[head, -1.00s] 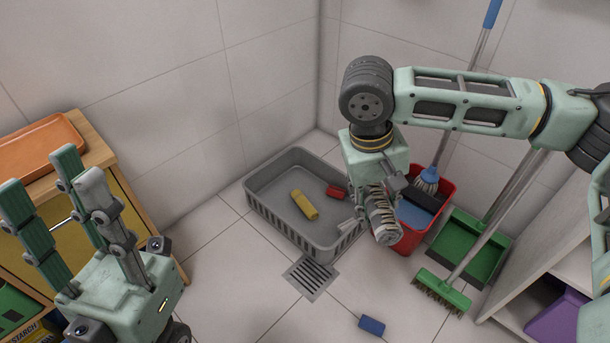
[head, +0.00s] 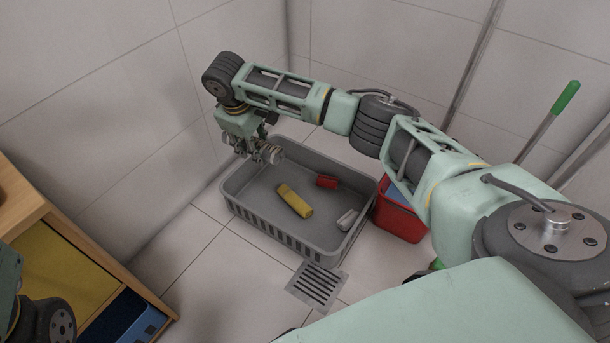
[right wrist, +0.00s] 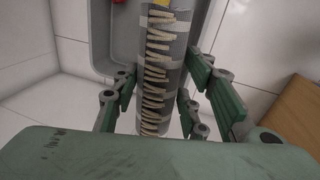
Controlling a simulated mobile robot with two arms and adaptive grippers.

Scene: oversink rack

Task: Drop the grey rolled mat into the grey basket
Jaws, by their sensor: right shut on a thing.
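The grey rolled mat (right wrist: 163,75), with pale ridges down its side, is held between the fingers of my right gripper (right wrist: 157,88). In the head view my right gripper (head: 247,148) is at the far left end of the grey basket (head: 285,232), with the mat's round end (head: 274,154) showing beside it. The mat appears to be above the basket's left rim; the exact height is hard to tell. The basket's grey edge also shows in the right wrist view (right wrist: 112,35). My left gripper's fingers are out of view; only part of my left arm shows.
In the basket lie a yellow roll (head: 294,201), a red item (head: 327,181) and a small pale grey item (head: 347,219). A red bucket (head: 402,218) stands right of it. A floor drain (head: 317,286) is in front, and a wooden cabinet (head: 75,270) at left. Tiled walls stand behind.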

